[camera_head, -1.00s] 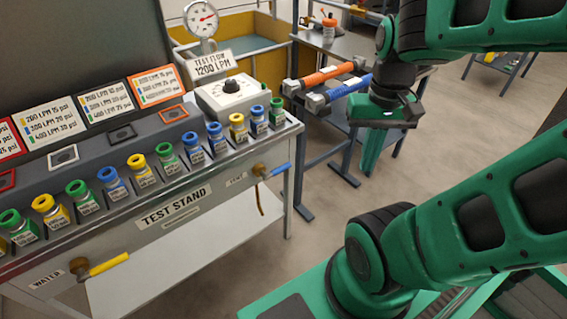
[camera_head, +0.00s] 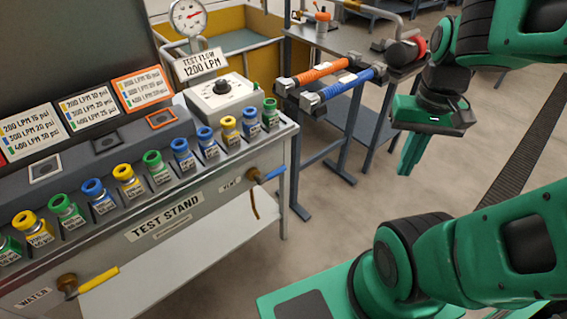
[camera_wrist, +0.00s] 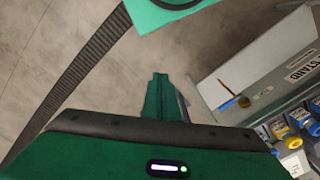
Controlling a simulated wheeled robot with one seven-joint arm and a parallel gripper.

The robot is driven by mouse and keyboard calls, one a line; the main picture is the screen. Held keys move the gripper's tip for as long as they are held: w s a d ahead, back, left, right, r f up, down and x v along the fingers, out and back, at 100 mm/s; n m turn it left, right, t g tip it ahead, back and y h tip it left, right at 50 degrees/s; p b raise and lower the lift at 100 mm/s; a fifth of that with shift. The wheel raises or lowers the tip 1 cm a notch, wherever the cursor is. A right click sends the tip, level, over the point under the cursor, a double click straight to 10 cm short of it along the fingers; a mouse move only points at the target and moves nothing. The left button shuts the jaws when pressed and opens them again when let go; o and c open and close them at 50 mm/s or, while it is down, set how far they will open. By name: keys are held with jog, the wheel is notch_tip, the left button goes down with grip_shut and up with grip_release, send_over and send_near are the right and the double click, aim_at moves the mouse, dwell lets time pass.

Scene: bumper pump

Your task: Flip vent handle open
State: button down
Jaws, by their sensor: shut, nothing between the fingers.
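The vent valve is a brass fitting (camera_head: 253,175) with a blue handle (camera_head: 272,174), at the right end of the test stand's front panel beside a small label. The handle sticks out to the right, roughly level, and a thin brown tube hangs below the fitting. In the wrist view the blue handle (camera_wrist: 228,103) shows right of my fingers. My gripper (camera_head: 404,172) hangs with its fingers down, shut and empty, well to the right of the handle and apart from it. Its closed fingers also show in the wrist view (camera_wrist: 160,80).
A rack with orange and blue hoses (camera_head: 340,88) stands behind. Open floor (camera_head: 330,225) lies between stand and gripper.

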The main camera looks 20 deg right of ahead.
jog(key=m+t, duration=0.2)
jog(key=m, duration=0.6)
send_over(277, 170)
jog(key=s+d, duration=0.1)
jog(key=s, duration=0.2)
notch_tip(277, 170, down, 10)
jog(key=shift+s+d+f, duration=0.1)
jog(key=shift+d+f, duration=0.05)
jog(key=shift+f, duration=0.05)
jog(key=f, duration=0.4)
jog(key=w+f, duration=0.1)
jog(key=f, duration=0.4)
jog(key=w+f, duration=0.1)
jog(key=f, duration=0.3)
jog(key=shift+w+a+f, duration=0.25)
jog(key=shift+a+f, duration=0.05)
jog(key=shift+a, duration=0.1)
jog(key=shift+a+y, duration=0.1)
jog(key=shift+y, duration=0.2)
